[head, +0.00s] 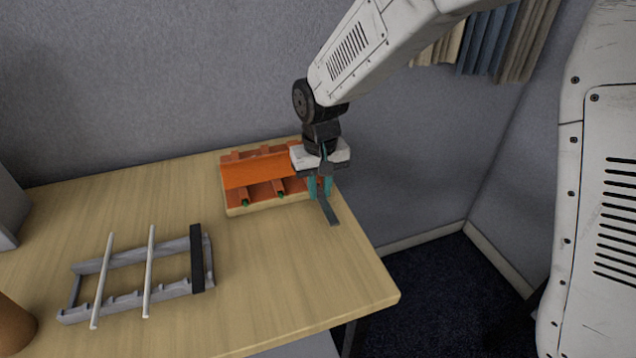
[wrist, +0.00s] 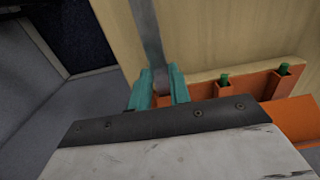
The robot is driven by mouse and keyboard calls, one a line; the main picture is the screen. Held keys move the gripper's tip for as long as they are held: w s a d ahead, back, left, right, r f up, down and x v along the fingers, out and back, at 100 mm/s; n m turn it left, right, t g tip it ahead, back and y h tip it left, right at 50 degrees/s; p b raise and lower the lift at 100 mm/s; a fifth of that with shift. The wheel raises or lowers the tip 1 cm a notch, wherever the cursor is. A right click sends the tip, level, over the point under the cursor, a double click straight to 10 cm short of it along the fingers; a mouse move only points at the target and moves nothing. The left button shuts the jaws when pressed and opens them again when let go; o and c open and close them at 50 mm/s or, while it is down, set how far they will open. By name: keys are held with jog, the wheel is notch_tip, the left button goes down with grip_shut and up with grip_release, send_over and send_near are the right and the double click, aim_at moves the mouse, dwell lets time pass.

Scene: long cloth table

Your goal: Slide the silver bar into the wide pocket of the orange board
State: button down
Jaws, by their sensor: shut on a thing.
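The silver bar (head: 331,212) is a flat grey strip in my gripper (head: 320,187). Its near end sticks out past the right end of the orange board, low over the table; the wrist view shows it running up from the fingers (wrist: 149,35). My gripper's teal fingertips (wrist: 159,88) are shut on it. The orange board (head: 252,172) stands on a pale base at the table's back edge, and it also shows at the lower right of the wrist view (wrist: 295,115). My gripper hides the board's right end, so I cannot tell whether the bar is in a pocket.
Two green-tipped pieces (head: 245,202) show at the board's front. A grey rack (head: 125,302) on the left holds two pale rods (head: 149,272) and a black bar (head: 197,258). The table between rack and board is clear. The table's right edge (head: 370,250) is close to the bar.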

aim_at(333, 220)
jog(key=shift+s+d, duration=0.35)
jog(key=shift+s, duration=0.9)
jog(key=shift+s+d, duration=0.35)
jog(key=shift+s, duration=0.85)
jog(key=shift+s+d, duration=0.35)
jog(key=shift+s, duration=0.9)
jog(key=shift+w+a, duration=0.45)
jog(key=shift+w, duration=1.2)
jog(key=shift+w+a, duration=0.5)
jog(key=shift+w, duration=1.2)
jog(key=shift+w+a, duration=0.45)
jog(key=shift+w, duration=1.2)
jog(key=c, duration=1.2)
grip_release()
jog(key=shift+r, duration=0.1)
